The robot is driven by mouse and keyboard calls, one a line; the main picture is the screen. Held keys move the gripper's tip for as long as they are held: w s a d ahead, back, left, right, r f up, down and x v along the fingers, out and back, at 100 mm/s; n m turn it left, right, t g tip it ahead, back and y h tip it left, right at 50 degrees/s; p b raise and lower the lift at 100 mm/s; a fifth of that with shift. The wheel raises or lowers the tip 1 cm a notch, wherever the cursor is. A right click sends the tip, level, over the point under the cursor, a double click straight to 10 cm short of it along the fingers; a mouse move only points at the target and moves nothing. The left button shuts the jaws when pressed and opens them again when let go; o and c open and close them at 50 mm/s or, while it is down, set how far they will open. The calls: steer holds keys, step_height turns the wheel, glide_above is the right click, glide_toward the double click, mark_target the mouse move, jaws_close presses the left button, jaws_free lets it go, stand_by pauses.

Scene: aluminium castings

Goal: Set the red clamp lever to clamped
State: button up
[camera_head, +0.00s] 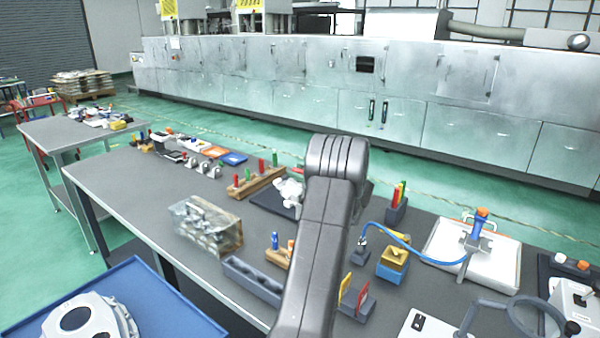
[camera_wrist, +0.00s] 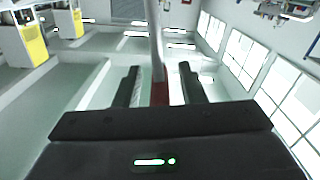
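My gripper (camera_wrist: 159,66) shows in the wrist view with its two dark fingers apart. A dark red piece (camera_wrist: 160,94) shows between the fingers, with a pale grey rod running up from it. Gaps show on both sides, so the fingers do not visibly press on it. I cannot tell for certain whether this is the red clamp lever. In the head view my arm hides my gripper and part of the bench. A small red part (camera_head: 298,170) shows just left of my arm, above a silver casting (camera_head: 290,191). The lever's position cannot be read.
The grey bench (camera_head: 140,195) is crowded. A wooden rack (camera_head: 257,187) with coloured handles and a clear box (camera_head: 207,228) stand left of my arm. A yellow and blue block (camera_head: 392,264), a blue hose (camera_head: 415,253) and a white tray (camera_head: 500,262) are on the right.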

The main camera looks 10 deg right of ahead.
jaws_close()
steer(key=w+d+m+p, duration=0.1)
steer(key=p, duration=0.1)
steer(key=w+d+m+p, duration=0.1)
steer(key=p, duration=0.1)
steer(key=shift+r+m+p, duration=0.2)
steer(key=shift+m+p, duration=0.2)
steer(key=shift+w+d+f, duration=0.3)
steer(key=shift+w+d, duration=0.1)
